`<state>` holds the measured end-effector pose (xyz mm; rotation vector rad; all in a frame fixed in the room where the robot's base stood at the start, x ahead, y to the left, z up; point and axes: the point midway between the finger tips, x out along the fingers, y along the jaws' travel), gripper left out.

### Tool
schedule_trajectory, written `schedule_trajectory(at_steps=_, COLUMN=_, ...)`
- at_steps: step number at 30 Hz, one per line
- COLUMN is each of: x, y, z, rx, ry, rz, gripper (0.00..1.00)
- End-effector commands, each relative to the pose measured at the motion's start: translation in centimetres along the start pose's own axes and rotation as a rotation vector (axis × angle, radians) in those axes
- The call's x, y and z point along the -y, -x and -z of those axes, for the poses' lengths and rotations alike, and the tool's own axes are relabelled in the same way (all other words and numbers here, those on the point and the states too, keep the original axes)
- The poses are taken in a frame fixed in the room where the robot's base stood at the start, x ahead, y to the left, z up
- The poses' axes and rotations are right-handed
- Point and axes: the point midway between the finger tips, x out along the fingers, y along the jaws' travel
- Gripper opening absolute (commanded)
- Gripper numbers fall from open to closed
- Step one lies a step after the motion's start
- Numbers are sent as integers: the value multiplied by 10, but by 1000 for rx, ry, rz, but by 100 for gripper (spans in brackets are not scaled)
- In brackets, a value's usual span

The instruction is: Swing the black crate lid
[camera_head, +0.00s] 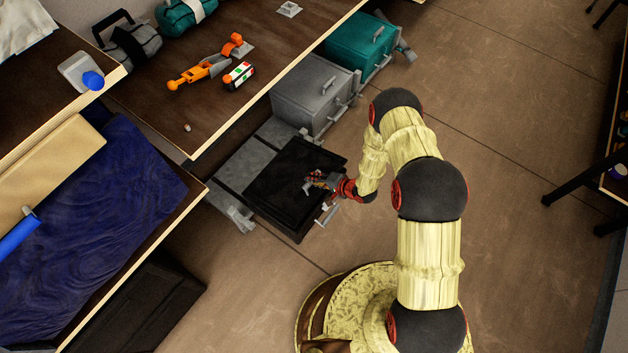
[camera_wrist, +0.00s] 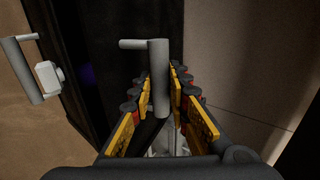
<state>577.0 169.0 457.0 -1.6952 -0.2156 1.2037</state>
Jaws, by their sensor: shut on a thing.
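The black crate (camera_head: 275,205) stands on the floor beside the table's edge, with its black lid (camera_head: 285,165) on top. I cannot tell how far the lid is tilted. My gripper (camera_head: 318,180) is over the right part of the lid. In the wrist view, my gripper (camera_wrist: 161,95) is shut around a grey bar handle (camera_wrist: 157,60), whose upper end stands above the fingers. A second grey handle with a pale block (camera_wrist: 46,75) is at the left of the wrist view.
A grey crate (camera_head: 312,95) and a teal crate (camera_head: 360,45) stand behind the black one. A brown table (camera_head: 150,110) with orange tools (camera_head: 210,65) is at the upper left. A blue cloth (camera_head: 90,210) lies on a nearer table.

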Motion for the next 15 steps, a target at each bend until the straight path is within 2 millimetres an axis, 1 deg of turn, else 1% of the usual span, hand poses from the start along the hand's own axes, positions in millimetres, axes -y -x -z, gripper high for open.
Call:
schedule_trajectory(at_steps=4, x=-2, y=0, z=-1, rx=1, ry=-1, rz=-1, gripper=0)
schedule_trajectory(at_steps=7, x=-7, y=-2, z=-1, rx=1, ry=-1, rz=-1, gripper=0)
schedule_trajectory(at_steps=15, x=-32, y=-12, z=-1, rx=1, ry=-1, rz=-1, gripper=0)
